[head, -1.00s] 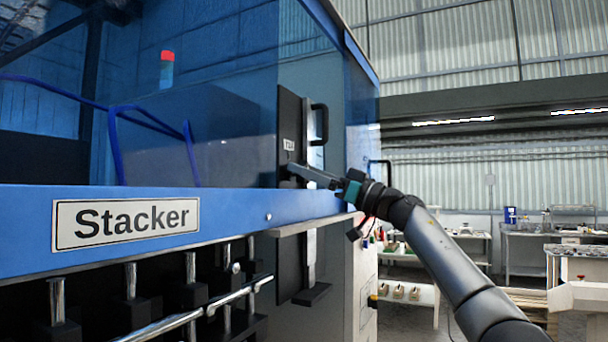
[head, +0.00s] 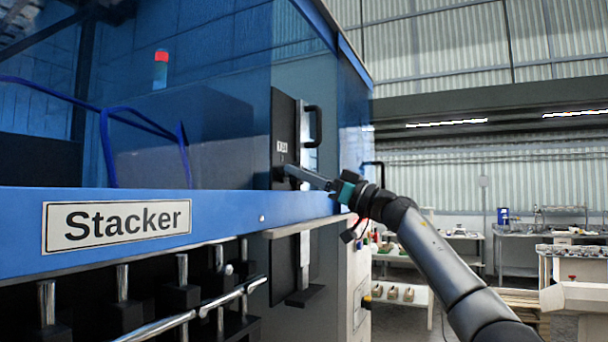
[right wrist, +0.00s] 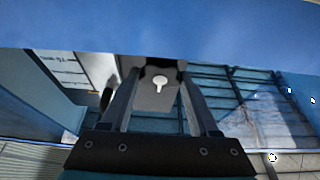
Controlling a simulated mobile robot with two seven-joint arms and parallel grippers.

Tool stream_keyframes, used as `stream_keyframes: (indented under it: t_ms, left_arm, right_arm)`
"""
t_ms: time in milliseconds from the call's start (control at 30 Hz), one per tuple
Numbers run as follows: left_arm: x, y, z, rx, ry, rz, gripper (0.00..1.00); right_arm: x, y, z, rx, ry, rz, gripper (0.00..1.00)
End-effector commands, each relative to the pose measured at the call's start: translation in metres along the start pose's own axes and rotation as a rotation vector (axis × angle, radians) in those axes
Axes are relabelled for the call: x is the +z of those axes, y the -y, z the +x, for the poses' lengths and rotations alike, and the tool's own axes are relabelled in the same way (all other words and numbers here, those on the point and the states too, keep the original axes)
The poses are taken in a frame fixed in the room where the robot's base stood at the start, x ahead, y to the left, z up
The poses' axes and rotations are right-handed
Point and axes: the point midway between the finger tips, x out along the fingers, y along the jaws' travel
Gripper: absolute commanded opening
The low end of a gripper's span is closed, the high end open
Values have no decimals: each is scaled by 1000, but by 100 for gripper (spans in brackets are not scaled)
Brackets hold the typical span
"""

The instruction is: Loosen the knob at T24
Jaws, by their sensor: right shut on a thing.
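The dark upright panel (head: 284,110) on the blue Stacker machine carries a small label (head: 283,146), too blurred to read surely. A black knob (head: 278,173) sits just below the label, mostly hidden by my fingers. My right gripper (head: 287,172) reaches in from the right and is shut on the knob. In the right wrist view the fingers (right wrist: 160,72) converge at a dark piece, the knob (right wrist: 164,63). A small white rounded shape with a stem (right wrist: 160,80) shows between the fingers. My left gripper is not in view.
A blue rail (head: 250,208) with the Stacker sign (head: 117,223) runs below my right gripper. A black handle (head: 315,126) stands right of the panel. A grey ledge (head: 300,228) juts out below. Open floor and workbenches lie at right.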

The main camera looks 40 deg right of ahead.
Motion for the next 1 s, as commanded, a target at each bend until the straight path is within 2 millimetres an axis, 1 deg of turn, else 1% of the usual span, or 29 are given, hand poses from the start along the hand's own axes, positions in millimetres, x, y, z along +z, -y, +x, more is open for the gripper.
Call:
stream_keyframes:
  t_ms: [167, 267, 367, 600, 700, 800, 1000]
  left_arm:
    - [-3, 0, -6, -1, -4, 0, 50]
    - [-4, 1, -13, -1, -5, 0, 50]
    - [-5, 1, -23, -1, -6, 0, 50]
    - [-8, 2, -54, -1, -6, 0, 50]
    - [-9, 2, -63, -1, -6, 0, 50]
    - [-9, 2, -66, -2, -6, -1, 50]
    - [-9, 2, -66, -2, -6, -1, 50]
  right_arm:
    - [-1, 0, 1, -8, 0, -20, 6]
    - [-2, 0, 1, -22, 1, -52, 6]
    - [-3, 0, 2, -42, 1, -99, 6]
    - [-5, 0, 3, -108, 1, -255, 6]
    - [-4, 0, 2, -136, -1, -325, 6]
    - [-3, 0, 2, -162, -3, -390, 6]
    - [-2, 0, 1, -204, -5, -495, 6]
